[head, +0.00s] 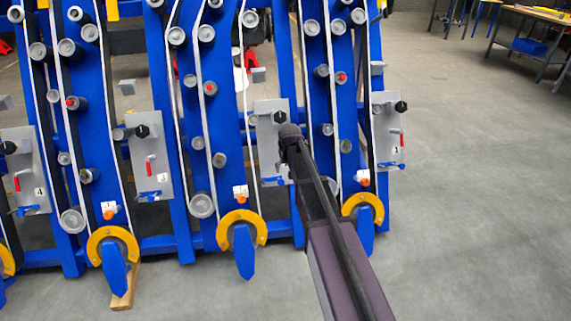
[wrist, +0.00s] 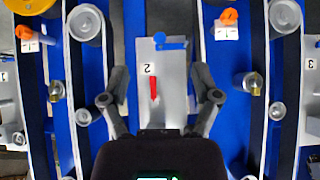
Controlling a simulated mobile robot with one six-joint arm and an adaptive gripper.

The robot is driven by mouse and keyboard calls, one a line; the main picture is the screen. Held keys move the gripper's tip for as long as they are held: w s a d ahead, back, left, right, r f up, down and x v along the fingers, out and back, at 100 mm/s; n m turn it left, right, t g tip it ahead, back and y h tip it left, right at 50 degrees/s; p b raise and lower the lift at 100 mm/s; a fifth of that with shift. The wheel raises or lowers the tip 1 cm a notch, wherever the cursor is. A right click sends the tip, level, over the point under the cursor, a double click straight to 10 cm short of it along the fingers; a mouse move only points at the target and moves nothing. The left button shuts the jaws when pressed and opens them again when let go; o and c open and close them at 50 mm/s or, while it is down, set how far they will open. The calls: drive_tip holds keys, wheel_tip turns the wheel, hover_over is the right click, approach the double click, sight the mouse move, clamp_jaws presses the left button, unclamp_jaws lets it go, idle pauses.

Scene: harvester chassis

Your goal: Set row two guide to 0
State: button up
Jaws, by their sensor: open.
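The row two panel (wrist: 175,80) is a grey plate with an upside-down 2 in the wrist view. It carries a red lever (wrist: 154,86) and a blue handle (wrist: 170,41). In the head view, my arm covers part of this panel (head: 266,135); its black knob (head: 279,116) shows. My gripper (wrist: 160,85) is open, with its fingers appearing on either side of the panel and nothing between them. I cannot tell whether it touches anything. Orange knobs on white marked plates show at the upper right (wrist: 229,15) and left (wrist: 24,32); their readings are too small to tell.
Panels 1 (head: 387,135), 3 (head: 148,160) and 4 (head: 24,170) stand beside it on the blue chassis. Rollers and white belts line the blue frames. Open floor (head: 470,220) lies to the right, with workbenches (head: 530,45) behind.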

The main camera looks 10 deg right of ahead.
drive_tip(key=shift+s+r+p, duration=0.8)
drive_tip(key=shift+s+r, duration=0.25)
drive_tip(key=shift+s, duration=0.2)
drive_tip(key=shift+f, duration=0.1)
